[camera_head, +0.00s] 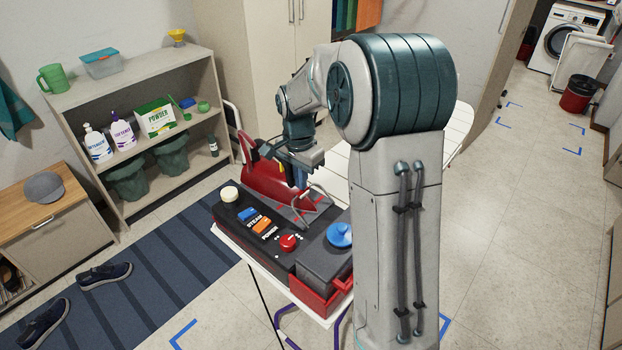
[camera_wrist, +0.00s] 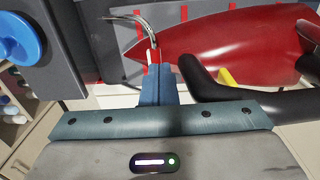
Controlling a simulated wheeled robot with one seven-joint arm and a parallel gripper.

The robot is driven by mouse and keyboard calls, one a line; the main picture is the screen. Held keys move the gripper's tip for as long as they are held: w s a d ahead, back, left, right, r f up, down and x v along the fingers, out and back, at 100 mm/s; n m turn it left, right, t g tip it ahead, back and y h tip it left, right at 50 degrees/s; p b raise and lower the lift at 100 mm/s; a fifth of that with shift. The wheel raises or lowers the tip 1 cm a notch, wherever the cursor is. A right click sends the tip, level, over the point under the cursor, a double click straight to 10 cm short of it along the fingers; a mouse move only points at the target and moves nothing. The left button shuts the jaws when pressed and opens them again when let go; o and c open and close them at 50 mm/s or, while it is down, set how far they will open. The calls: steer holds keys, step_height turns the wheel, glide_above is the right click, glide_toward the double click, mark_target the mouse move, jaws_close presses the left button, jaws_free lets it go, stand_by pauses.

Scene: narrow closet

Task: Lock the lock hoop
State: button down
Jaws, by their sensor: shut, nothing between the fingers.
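The lock hoop (camera_wrist: 143,24) is a thin, curved silver metal bar at the top of the wrist view, close to my fingertips. One end comes down beside a small red and white piece at the tips; I cannot tell whether my fingers touch it. My gripper (camera_wrist: 154,72) is shut with nothing between the fingers. In the head view my gripper (camera_head: 299,182) is low over the steam station (camera_head: 262,228), beside the red iron (camera_head: 268,184). The iron (camera_wrist: 225,50) lies right of my fingers in the wrist view, with its black handle nearby.
A blue knob (camera_head: 339,235) tops the station's grey tank, with a red base (camera_head: 322,296) below. The station stands on an ironing board (camera_head: 262,272). A shelf (camera_head: 150,66) with bottles and bins is at the left. Open floor (camera_head: 510,230) lies right.

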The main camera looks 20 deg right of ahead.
steer(key=shift+s, duration=0.1)
steer(key=shift+s+d+r, duration=0.25)
steer(key=shift+s+d, duration=0.15)
steer(key=shift+s, duration=0.15)
steer(key=shift+r, duration=0.1)
steer(key=w+a+r, duration=0.1)
steer(key=r, duration=0.3)
steer(key=w+r+p, duration=0.1)
steer(key=w+r, duration=0.1)
steer(key=r, duration=0.2)
steer(key=w+a+r, duration=0.1)
steer(key=r, duration=0.3)
steer(key=shift+w+a, duration=0.2)
steer(key=shift+a, duration=0.15)
steer(key=shift+a+r, duration=0.1)
steer(key=shift+r, duration=0.25)
steer(key=s+f+n+t, duration=0.1)
steer(key=s+n, duration=0.5)
steer(key=s, duration=0.7)
steer(key=s+f+n+t, duration=0.2)
steer(key=s+n, duration=0.4)
steer(key=s, duration=0.8)
steer(key=shift+t, duration=0.4)
steer(key=shift+f, duration=0.1)
